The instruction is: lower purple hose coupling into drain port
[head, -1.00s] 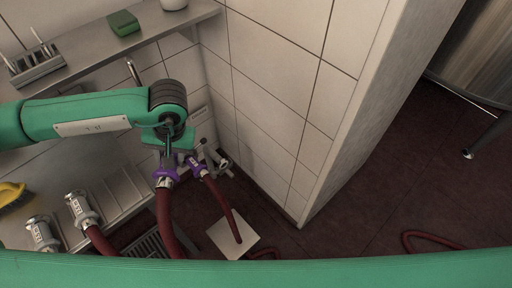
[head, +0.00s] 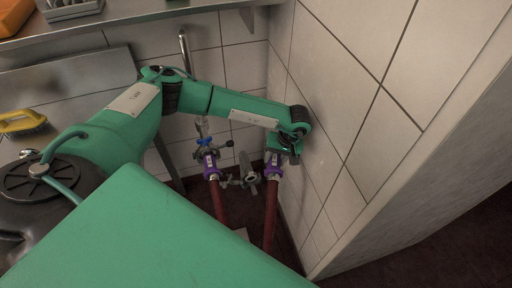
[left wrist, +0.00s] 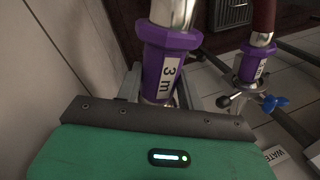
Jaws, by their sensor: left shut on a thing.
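My left gripper (head: 283,152) is shut on a purple hose coupling (head: 272,168) beside the tiled wall. A dark red hose hangs down from this coupling. The coupling, marked "3 m", also fills the top middle of the left wrist view (left wrist: 168,58). A grey metal fitting (head: 250,180), perhaps the drain port, shows just left of the held coupling; its opening is unclear. A second purple coupling (head: 211,168) is on a valve with a blue handle (head: 205,141), left of the gripper. My right gripper is not in view.
The tiled wall (head: 345,120) is close on the gripper's right. A steel shelf (head: 120,22) runs along the upper left, with a grey rack (head: 68,10). A yellow brush (head: 22,122) lies at the far left. A "WATER" label (left wrist: 275,154) shows near the valve.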

